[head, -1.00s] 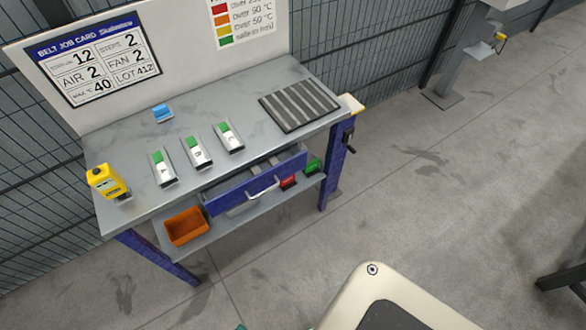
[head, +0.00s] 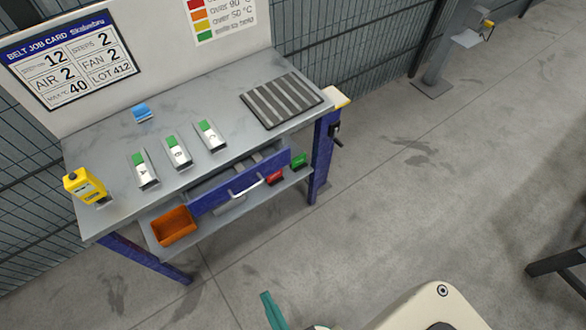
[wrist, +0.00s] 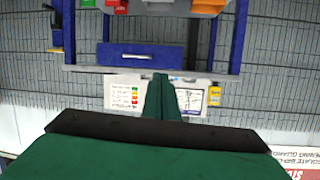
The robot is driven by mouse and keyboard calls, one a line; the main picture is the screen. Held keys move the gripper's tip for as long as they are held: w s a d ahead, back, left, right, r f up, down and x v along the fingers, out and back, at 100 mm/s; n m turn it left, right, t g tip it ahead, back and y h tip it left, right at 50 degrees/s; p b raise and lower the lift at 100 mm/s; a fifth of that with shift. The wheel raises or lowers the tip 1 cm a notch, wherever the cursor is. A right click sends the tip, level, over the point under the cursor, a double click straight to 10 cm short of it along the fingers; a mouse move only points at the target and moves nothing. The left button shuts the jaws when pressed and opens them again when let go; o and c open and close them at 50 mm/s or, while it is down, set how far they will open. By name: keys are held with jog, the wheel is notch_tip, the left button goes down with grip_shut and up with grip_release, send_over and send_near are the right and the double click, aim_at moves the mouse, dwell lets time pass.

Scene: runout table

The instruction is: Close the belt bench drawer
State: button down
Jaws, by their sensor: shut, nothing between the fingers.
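The belt bench drawer (head: 238,190) is blue with a pale bar handle (head: 246,187). It hangs under the bench top, pulled out partway, and the top of its inside shows. In the wrist view the bench appears upside down, with the drawer front (wrist: 125,55) ahead of the fingers. My gripper (wrist: 160,78) has dark green fingers held together with nothing between them. In the head view its green tip (head: 266,296) shows at the bottom edge, over the floor in front of the bench and apart from the drawer.
The bench top (head: 215,175) carries a yellow device (head: 85,187), several green-and-white blocks and a striped mat (head: 279,100). The lower shelf holds an orange bin (head: 174,226), a red bin (head: 276,177) and a green bin (head: 299,161). Open floor lies in front and to the right.

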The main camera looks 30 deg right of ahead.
jog(key=w+d+f+m+g+h, duration=0.1)
jog(key=w+d+f+m, duration=0.15)
jog(key=d+f, duration=0.2)
jog(key=w+d+f+m+g, duration=0.1)
jog(key=w+d+f+m, duration=0.15)
jog(key=f, duration=0.35)
jog(key=m+t+y, duration=0.3)
jog(key=m+t, duration=0.2)
jog(key=m, duration=0.6)
send_near(276, 163)
jog(key=w, duration=0.5)
jog(key=shift+a+f, duration=0.1)
jog(key=shift+a, duration=0.05)
jog(key=shift+w+a, duration=0.15)
jog(key=shift+w, duration=0.55)
